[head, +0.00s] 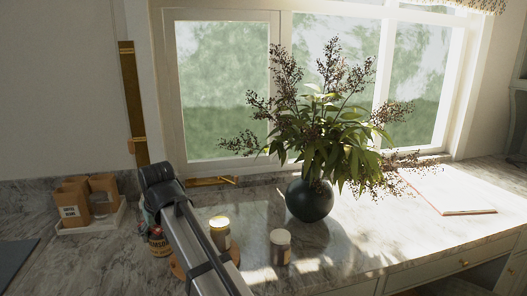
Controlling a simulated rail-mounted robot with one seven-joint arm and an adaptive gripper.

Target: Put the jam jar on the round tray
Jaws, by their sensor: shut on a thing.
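A small jar with a dark yellow label (158,244), which looks like the jam jar, is at the left of my arm. My gripper (150,220) is partly visible just above it, below the dark wrist. It appears shut on this jar, though the fingertips are hard to make out. Whether the jar touches the counter cannot be told. The round tray (235,252) is orange-brown and lies largely hidden behind my arm, with its rim showing on both sides. A jar with a bright yellow top (220,234) stands at its right part.
A pale-lidded jar (280,248) stands right of the tray on the marble counter (330,262). A dark round vase (309,201) with tall branches stands behind it. A white tray (104,223) with brown boxes is at the left. A notebook (450,193) lies at the right.

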